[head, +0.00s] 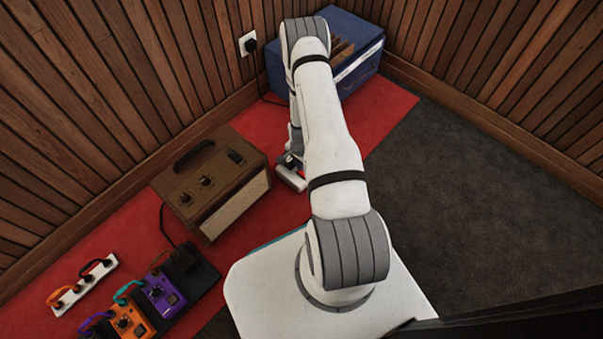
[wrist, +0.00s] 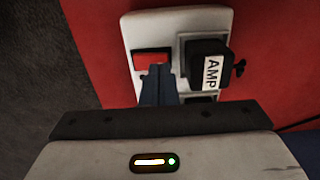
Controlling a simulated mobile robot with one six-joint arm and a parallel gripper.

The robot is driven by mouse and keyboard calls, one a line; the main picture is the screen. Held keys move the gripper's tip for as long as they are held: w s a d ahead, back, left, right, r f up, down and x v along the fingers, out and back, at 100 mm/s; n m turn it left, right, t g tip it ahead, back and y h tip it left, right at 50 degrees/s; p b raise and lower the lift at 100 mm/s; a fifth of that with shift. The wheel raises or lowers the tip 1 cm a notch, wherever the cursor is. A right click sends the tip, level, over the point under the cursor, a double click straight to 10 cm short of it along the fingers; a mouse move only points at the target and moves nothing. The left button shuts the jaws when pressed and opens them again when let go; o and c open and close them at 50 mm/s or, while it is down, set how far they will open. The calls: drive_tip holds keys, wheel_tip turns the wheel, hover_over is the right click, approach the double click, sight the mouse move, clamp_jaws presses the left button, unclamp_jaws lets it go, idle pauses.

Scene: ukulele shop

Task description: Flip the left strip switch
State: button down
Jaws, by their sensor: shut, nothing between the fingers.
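In the wrist view, a white strip (wrist: 135,35) lies on the red floor covering. It carries a red rocker switch (wrist: 151,59) on its left and a black plug labelled AMP (wrist: 207,62) on its right. My gripper (wrist: 158,70) has its dark blue fingers together and empty. Their tips are at the lower right edge of the red switch and hide part of it; I cannot tell if they touch. In the head view my gripper (head: 291,176) is low over the red floor, and my arm hides most of this area.
A brown amplifier (head: 212,180) stands left of my gripper. A second white strip (head: 84,285) with coloured plugs and several pedals (head: 163,290) lie at lower left. A blue crate (head: 355,67) stands behind my arm. The grey carpet (head: 450,190) at right is clear.

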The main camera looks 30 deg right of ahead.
drive_tip(key=shift+f+b, duration=0.75)
drive_tip(key=shift+f, duration=0.15)
idle(0.3)
drive_tip(key=shift+r+p, duration=2.3)
drive_tip(key=shift+r, duration=1.25)
drive_tip(key=w+a+r+n+p, duration=0.15)
drive_tip(key=r+p, duration=0.45)
drive_tip(key=r, duration=1.1)
drive_tip(key=a+r+n+t+p, duration=0.1)
drive_tip(key=a+r+n+p, duration=0.3)
drive_tip(key=r, duration=1.2)
drive_tip(key=a+r+n+p, duration=0.1)
drive_tip(key=r+p, duration=0.6)
drive_tip(key=r, duration=1)
drive_tip(key=s+a+r+n+p, duration=0.2)
drive_tip(key=s+r+p, duration=0.3)
drive_tip(key=r, duration=0.7)
drive_tip(key=s+a+r+n+t+p, duration=0.1)
drive_tip(key=s+a+r+n+p, duration=0.2)
drive_tip(key=s+r+p, duration=0.2)
drive_tip(key=s+a+r+n+p, duration=0.2)
drive_tip(key=s+r+p, duration=0.4)
drive_tip(key=r, duration=1.3)
drive_tip(key=s+a, duration=0.1)
drive_tip(key=s, duration=0.3)
drive_tip(key=shift+s+t, duration=0.3)
